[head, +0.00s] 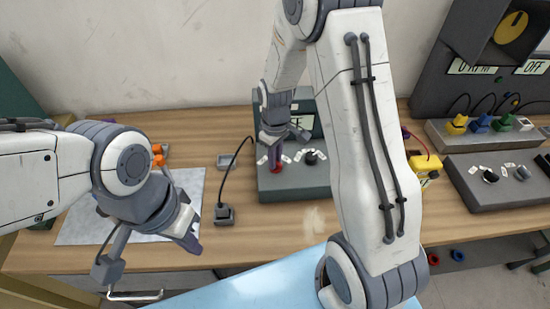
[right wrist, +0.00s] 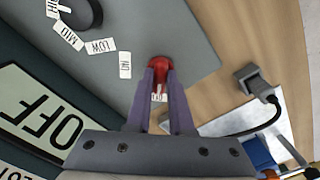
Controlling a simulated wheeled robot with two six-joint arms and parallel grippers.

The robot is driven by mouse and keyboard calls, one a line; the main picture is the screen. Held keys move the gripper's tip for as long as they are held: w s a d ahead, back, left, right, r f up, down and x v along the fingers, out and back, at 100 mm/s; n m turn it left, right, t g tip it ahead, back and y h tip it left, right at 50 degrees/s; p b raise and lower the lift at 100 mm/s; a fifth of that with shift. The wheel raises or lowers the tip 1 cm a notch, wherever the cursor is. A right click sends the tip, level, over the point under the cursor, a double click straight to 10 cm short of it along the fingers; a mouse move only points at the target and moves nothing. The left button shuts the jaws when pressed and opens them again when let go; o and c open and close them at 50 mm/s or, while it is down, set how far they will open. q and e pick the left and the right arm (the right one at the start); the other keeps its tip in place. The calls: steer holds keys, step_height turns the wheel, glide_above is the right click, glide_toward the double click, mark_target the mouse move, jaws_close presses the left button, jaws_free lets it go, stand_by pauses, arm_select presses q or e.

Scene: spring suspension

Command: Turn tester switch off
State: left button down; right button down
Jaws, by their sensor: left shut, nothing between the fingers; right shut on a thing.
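The grey tester (head: 292,188) stands on the wooden bench with a red switch knob (head: 276,169) on its left and a black knob (head: 313,158) to the right. My right gripper (head: 274,155) points down at the red knob. In the right wrist view my right gripper (right wrist: 161,75) is shut on the red knob (right wrist: 159,62), one finger on each side. An ON label (right wrist: 125,65) lies beside it; another label between the fingers is partly hidden. A display panel reads OFF (right wrist: 40,115). My left gripper (head: 190,242) is shut and empty, left of the tester.
A small dark block (head: 224,214) with a black cable sits left of the tester. A grey mat (head: 85,222) lies under my left arm. A yellow meter (head: 425,165), a second grey panel (head: 500,190) and a tray of coloured connectors (head: 440,134) stand at right.

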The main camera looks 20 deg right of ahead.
steer(key=shift+w, duration=0.1)
steer(key=c, duration=0.8)
jaws_free()
step_height(320, 180, up, 10)
steer(key=b, duration=0.1)
steer(key=shift+r, duration=0.25)
steer(key=s+a+r, duration=0.4)
steer(key=s+a, duration=0.7)
steer(key=s+a+n+y, duration=0.1)
steer(key=s+a, duration=0.2)
steer(key=s, duration=1)
steer(key=shift+a+f, duration=0.15)
steer(key=shift+f, duration=0.1)
